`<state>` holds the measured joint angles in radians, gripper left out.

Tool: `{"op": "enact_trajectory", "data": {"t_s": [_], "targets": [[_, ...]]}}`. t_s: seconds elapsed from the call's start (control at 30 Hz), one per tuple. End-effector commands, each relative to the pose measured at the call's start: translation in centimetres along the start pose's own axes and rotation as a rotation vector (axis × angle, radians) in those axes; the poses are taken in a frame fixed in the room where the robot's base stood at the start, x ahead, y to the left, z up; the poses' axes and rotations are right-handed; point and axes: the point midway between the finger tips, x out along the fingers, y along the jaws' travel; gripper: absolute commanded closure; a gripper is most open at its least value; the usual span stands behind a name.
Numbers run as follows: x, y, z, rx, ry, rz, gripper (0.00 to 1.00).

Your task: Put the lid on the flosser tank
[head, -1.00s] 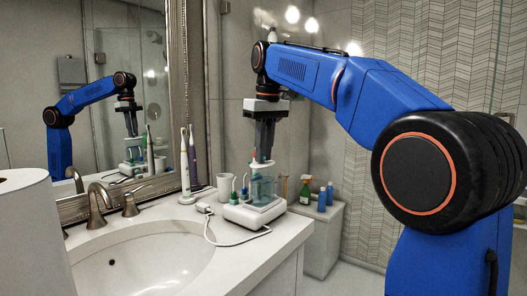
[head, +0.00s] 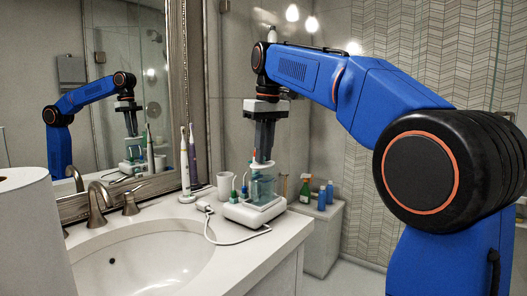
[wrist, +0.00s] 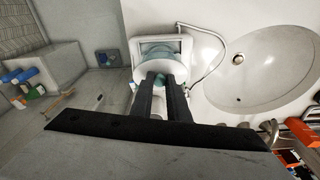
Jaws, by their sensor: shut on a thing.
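The flosser stands on the right end of the counter, with a white base (head: 252,216) and a clear bluish tank (head: 263,190). My gripper (head: 263,160) points straight down over the tank, shut on the lid (head: 262,165). In the wrist view the lid (wrist: 158,55) lies beyond the fingertips of my gripper (wrist: 163,78) and covers part of the bluish tank. The white base (wrist: 134,48) shows around it.
Small coloured tips (head: 234,197) stand left of the tank. A white cup (head: 224,185) and two electric toothbrushes (head: 188,165) are behind. The sink (head: 140,262) is at left, and a white cord (head: 215,240) loops on the counter. Bottles (head: 305,188) stand on a low ledge.

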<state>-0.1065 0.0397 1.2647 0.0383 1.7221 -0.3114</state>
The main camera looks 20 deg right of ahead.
Motion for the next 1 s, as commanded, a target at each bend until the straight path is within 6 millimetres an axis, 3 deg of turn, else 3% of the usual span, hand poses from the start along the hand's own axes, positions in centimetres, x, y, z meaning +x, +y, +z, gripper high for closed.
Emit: {"op": "enact_trajectory", "data": {"t_s": [0.77,0.8,0.83,0.87,1.0], "targets": [[0.20,-0.01,0.04,0.000,0.000,0.000,1.00],[0.20,-0.01,0.04,0.000,0.000,0.000,0.76],[0.20,-0.01,0.04,0.000,0.000,0.000,0.68],[0.20,-0.01,0.04,0.000,0.000,0.000,0.63],[0.19,-0.01,0.04,0.000,0.000,0.000,0.63]]}}
